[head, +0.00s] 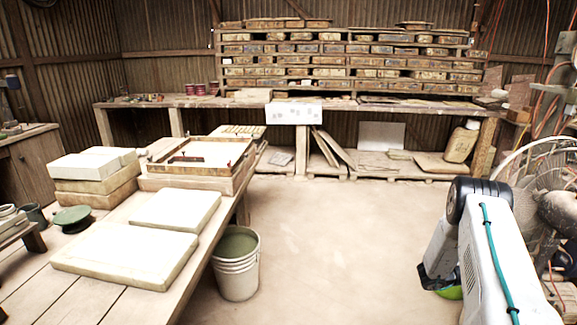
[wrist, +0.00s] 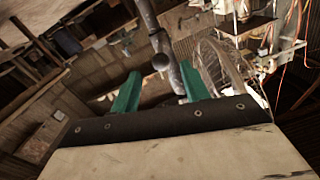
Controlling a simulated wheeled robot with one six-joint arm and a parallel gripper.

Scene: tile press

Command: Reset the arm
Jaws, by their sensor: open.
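My arm (head: 487,245) stands at the right of the head view, folded, with a white link and a teal cable in front of the fan. My gripper (wrist: 160,86) shows in the wrist view as two green fingers, spread apart with nothing held between them. A grey pipe-like shape is seen beyond the fingers. The wrist view is strongly tilted. The fingers cannot be made out clearly in the head view.
A wooden table (head: 100,297) with pale slabs (head: 127,254) and a framed tray (head: 200,160) is at left. A bucket (head: 236,265) of greenish liquid stands beside it. A fan (head: 540,165) is close behind my arm. The middle floor (head: 335,235) is clear.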

